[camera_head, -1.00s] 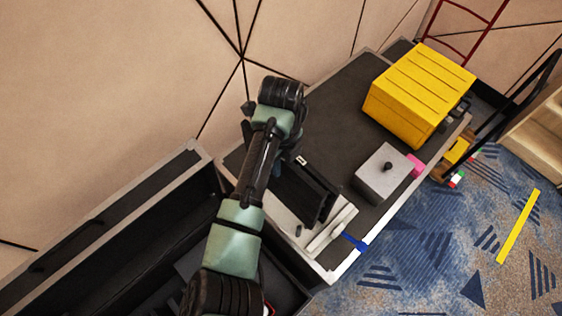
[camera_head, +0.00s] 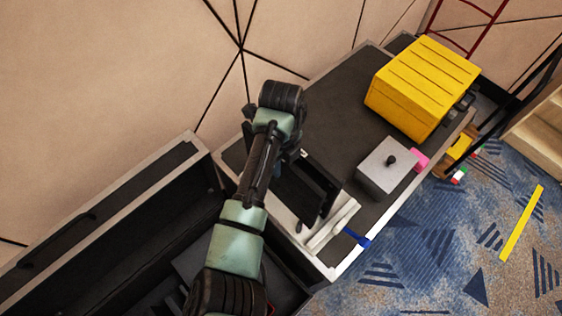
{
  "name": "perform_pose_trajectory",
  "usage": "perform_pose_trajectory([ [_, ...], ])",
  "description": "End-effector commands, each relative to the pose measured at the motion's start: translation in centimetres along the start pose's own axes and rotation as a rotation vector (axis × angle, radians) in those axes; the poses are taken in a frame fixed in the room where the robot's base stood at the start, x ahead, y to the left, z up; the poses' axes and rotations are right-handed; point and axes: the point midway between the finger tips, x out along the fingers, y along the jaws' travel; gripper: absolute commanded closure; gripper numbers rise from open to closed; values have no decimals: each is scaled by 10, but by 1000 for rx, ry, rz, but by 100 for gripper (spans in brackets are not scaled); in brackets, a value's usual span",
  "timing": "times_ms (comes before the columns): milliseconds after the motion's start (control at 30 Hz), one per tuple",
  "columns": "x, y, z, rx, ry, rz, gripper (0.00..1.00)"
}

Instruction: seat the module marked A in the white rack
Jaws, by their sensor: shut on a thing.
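My gripper (camera_head: 290,152) is over the near-left part of the dark table top, mostly hidden by my own wrist. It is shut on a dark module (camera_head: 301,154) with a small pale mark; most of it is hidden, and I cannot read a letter. Just below it in the picture is the white rack (camera_head: 285,217), with a dark opening and a dark upright panel. I cannot tell whether the module touches the rack.
A white bar (camera_head: 331,226) and a blue clamp (camera_head: 356,238) are at the table's front edge. A grey box with a black knob (camera_head: 384,173), a pink block (camera_head: 420,159) and a yellow case (camera_head: 422,88) stand to the right. An open black case (camera_head: 110,235) lies at left.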

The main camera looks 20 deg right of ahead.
Motion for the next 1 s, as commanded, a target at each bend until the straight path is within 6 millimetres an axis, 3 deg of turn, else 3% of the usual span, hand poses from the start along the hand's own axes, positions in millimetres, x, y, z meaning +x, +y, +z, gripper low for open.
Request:
perform_pose_trajectory([
  [1000,51,0,0,-1,-1,-1,100],
])
